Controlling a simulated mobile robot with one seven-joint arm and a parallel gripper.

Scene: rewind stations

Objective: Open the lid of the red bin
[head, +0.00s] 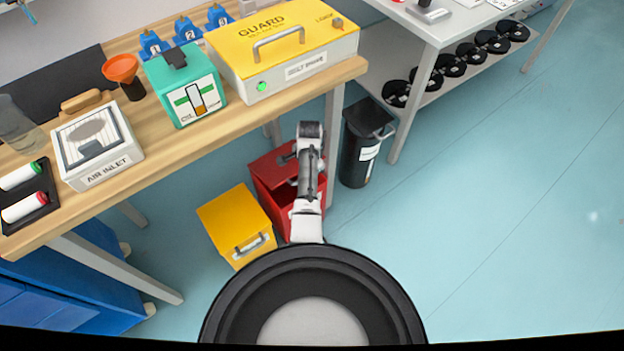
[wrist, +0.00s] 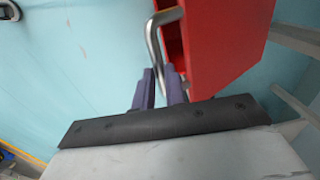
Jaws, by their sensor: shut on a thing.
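The red bin (head: 268,172) stands on the floor under the front edge of the wooden bench, right of a yellow bin. My arm crosses in front of it in the head view and hides part of it, and my gripper is hidden there. In the wrist view the bin's red body (wrist: 228,40) fills the upper right. My gripper (wrist: 162,78) is shut on the bin's grey metal handle (wrist: 152,35). A darker recess shows beside the handle; I cannot tell how far the lid is open.
The yellow bin (head: 236,224) stands close on the left. A black waste bin (head: 360,150) stands to the right near a table leg. The wooden bench (head: 150,150) overhangs behind, with a yellow guard box (head: 285,50) on it. The blue floor (head: 480,200) on the right is clear.

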